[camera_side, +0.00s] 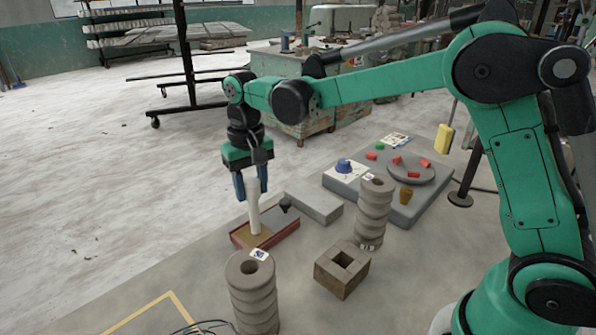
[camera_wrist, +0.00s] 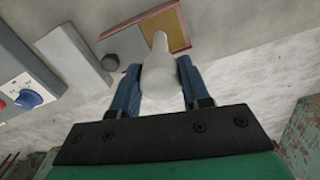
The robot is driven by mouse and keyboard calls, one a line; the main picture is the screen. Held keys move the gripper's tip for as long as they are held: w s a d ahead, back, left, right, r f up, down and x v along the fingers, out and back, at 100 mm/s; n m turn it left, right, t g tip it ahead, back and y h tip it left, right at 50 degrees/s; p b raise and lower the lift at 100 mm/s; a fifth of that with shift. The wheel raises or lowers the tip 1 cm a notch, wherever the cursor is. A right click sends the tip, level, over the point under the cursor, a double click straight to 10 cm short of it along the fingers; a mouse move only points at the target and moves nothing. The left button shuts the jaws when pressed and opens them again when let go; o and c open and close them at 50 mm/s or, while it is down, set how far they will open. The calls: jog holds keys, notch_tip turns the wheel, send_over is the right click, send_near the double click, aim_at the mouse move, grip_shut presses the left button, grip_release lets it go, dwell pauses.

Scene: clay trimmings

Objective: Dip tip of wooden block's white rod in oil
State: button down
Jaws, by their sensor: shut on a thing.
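My gripper (camera_side: 252,196), with blue fingers, is shut on the white rod (camera_side: 254,215) and holds it nearly upright, thick end up. The gripper also shows in the wrist view (camera_wrist: 160,95), with the rod (camera_wrist: 165,72) between its fingers. The rod's thin lower end is over the tan, oil-like area of a shallow reddish tray (camera_side: 284,233), also seen in the wrist view (camera_wrist: 187,22). I cannot tell whether the tip touches the surface. The wooden block (camera_side: 332,281), with an empty square hole, stands apart to the right of the tray.
A stack of grey rings (camera_side: 253,300) stands in front of the tray, another (camera_side: 371,215) behind the block. A grey unit with a blue knob (camera_side: 344,166) and turntable (camera_side: 410,174) lies behind.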

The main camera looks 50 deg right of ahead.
jog(key=shift+r, duration=0.1)
jog(key=shift+r, duration=3.4)
